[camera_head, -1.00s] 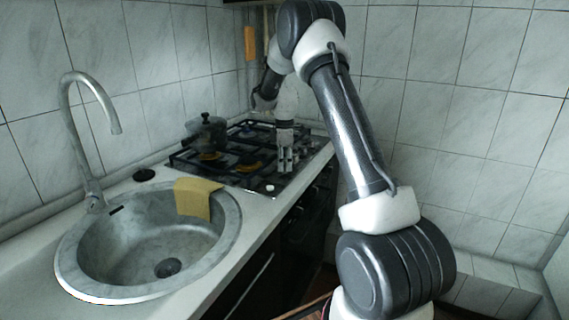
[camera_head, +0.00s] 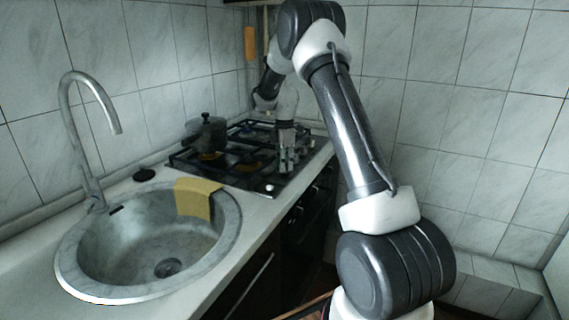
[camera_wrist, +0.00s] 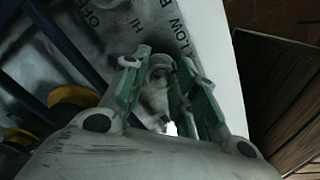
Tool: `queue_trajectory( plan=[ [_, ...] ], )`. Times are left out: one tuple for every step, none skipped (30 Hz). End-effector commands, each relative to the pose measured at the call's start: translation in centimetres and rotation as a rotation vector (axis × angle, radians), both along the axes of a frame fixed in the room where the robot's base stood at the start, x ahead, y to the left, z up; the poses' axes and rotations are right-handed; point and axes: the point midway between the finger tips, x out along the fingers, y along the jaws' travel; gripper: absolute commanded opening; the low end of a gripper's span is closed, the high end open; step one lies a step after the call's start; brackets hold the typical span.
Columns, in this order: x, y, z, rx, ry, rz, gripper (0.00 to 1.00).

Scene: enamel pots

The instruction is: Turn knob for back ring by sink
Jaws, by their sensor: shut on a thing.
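The stove top (camera_head: 232,176) is a dark glossy hob with black grates beyond the sink. A row of knobs runs along its right side; the knob nearest the sink (camera_head: 269,188) stands clear of my gripper. My gripper (camera_head: 286,166) points down over this row. In the wrist view, my gripper's green-sided fingers (camera_wrist: 160,66) are shut on a grey knob (camera_wrist: 158,88), one finger on each side. Printed marks including HI, LOW and OFF show by it. The fingers hide part of the knob. A lidded pot (camera_head: 206,132) stands on the back ring by the sink.
The sink (camera_head: 150,245) with its tall tap (camera_head: 95,130) is at the left, a yellow cloth (camera_head: 194,198) over its rim. A dark round lid (camera_head: 144,174) lies behind it. Tiled walls close the back and right.

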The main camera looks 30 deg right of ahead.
Motion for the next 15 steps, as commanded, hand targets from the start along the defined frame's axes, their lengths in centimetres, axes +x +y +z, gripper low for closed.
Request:
queue_trajectory(
  plan=[
    [0.05,-0.02,0.04,0.0,-0.002,0.0,0.32],
    [0.05,-0.02,0.04,0.0,-0.002,0.0,0.37],
    [0.05,-0.02,0.03,0.0,-0.001,0.0,0.44],
    [0.04,-0.01,0.03,0.0,-0.001,0.0,0.5],
    [0.04,-0.01,0.03,0.0,-0.001,0.0,0.52],
    [0.03,0.0,0.02,0.0,-0.001,0.0,0.52],
    [0.03,0.0,0.02,0.0,-0.001,0.0,0.52],
    [0.03,0.0,0.02,0.0,-0.001,0.0,0.52],
    [0.02,0.0,0.02,0.0,-0.001,0.0,0.52],
    [0.02,0.0,0.01,0.0,-0.001,-0.001,0.52],
    [0.02,0.0,0.01,0.0,-0.001,-0.001,0.52],
    [0.01,0.0,0.01,0.0,0.0,-0.001,0.52],
    [0.02,0.0,0.04,0.0,-0.001,-0.001,0.52],
    [0.02,0.0,0.1,0.0,-0.001,-0.001,0.52],
    [0.04,-0.01,0.29,0.0,-0.002,-0.001,0.52]
  ],
)
